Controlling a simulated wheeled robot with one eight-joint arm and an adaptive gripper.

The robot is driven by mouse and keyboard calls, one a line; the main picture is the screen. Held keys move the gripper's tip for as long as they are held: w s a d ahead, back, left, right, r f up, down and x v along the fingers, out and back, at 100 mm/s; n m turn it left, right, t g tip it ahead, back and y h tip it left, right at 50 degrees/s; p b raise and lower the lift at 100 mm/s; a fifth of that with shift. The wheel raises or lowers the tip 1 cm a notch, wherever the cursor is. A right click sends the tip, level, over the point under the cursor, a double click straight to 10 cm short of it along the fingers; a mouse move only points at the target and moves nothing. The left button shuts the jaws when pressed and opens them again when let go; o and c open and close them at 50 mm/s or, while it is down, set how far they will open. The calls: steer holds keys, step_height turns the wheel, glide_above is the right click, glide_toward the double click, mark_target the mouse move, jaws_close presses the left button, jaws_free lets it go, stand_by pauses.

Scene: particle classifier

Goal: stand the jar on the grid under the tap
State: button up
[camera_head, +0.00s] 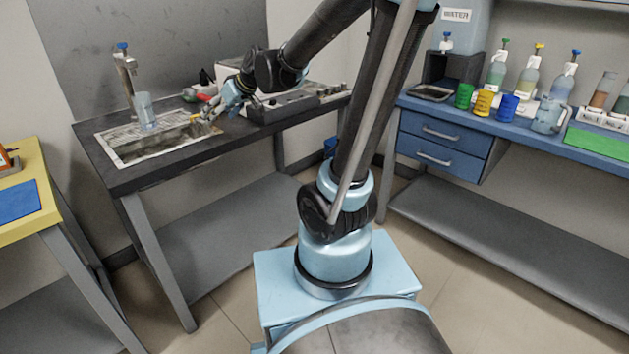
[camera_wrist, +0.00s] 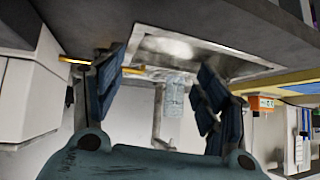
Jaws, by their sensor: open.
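The jar (camera_head: 146,111), a clear bluish cylinder, stands upright at the back of the sink (camera_head: 125,158), just below the blue-handled tap (camera_head: 124,62). I cannot make out the grid beneath it. My gripper (camera_head: 212,111) is to the right of the jar, above the sink's right end, apart from it and empty. In the wrist view, which is upside down, the jar (camera_wrist: 173,95) shows beyond and between the widely spread fingers (camera_wrist: 163,72), with the tap (camera_wrist: 158,128) behind it.
A grey device (camera_head: 290,105) stands right of the sink. A yellow rod (camera_wrist: 78,61) lies near my left finger in the wrist view. The blue bench (camera_head: 590,148) at right holds a WATER tank (camera_head: 462,30), bottles and coloured cups. A yellow table (camera_head: 25,165) stands at left.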

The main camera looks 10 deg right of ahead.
steer(key=s+d+f+m+g+h, duration=0.2)
steer(key=s+d+f, duration=0.4)
steer(key=s+d, duration=0.6)
steer(key=s+d+f+m+g+h, duration=0.2)
steer(key=s+d+f+m+h, duration=0.3)
steer(key=s+d, duration=0.7)
steer(key=shift+s+d+f+m, duration=0.15)
steer(key=shift+s+f+m, duration=0.25)
steer(key=shift+s+f, duration=0.55)
steer(key=shift+w, duration=0.15)
steer(key=shift+w+f, duration=0.15)
steer(key=shift+w, duration=0.25)
